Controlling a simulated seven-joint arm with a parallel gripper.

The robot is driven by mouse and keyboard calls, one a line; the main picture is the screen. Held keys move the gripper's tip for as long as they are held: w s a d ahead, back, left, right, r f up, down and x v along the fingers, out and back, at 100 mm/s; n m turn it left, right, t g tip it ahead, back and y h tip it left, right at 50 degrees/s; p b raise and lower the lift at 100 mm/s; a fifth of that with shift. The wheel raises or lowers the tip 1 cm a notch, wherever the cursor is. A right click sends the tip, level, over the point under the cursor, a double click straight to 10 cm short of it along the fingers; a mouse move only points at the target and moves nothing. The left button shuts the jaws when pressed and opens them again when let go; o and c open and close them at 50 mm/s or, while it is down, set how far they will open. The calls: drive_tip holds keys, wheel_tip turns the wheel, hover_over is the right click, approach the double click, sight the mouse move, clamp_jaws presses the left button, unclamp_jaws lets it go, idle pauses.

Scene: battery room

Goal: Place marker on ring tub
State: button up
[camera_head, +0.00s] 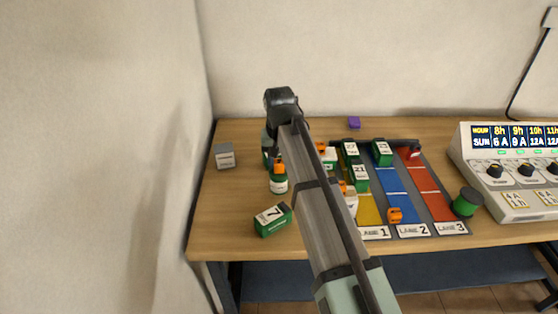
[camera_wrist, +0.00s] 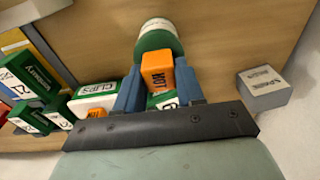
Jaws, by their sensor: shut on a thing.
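An orange marker (camera_wrist: 157,70) lettered HOT is between the blue fingers of my gripper (camera_wrist: 158,88), which is shut on it. The marker also shows in the head view (camera_head: 280,168), low beside my arm. A round green tub with a white label (camera_wrist: 158,40), probably the ring tub, stands just beyond the marker in the wrist view. In the head view this tub (camera_head: 279,184) appears directly below the marker. I cannot tell whether marker and tub touch. A green block with a white label (camera_wrist: 162,101) shows partly between the fingers; the rest is hidden.
A grey box (camera_head: 225,156) stands at the left. A green battery marked 7 (camera_head: 272,219) lies near the front edge. A white CLIPS box (camera_wrist: 95,96) and several green batteries are beside my gripper. Coloured lanes (camera_head: 430,192) and a control panel (camera_head: 510,170) fill the right.

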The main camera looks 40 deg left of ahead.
sight(279, 163)
drive_tip(key=shift+f, duration=0.15)
drive_tip(key=o, duration=1)
drive_tip(key=r, duration=1.2)
drive_tip(key=shift+s+d+r, duration=0.15)
drive_tip(key=shift+s+d, duration=0.2)
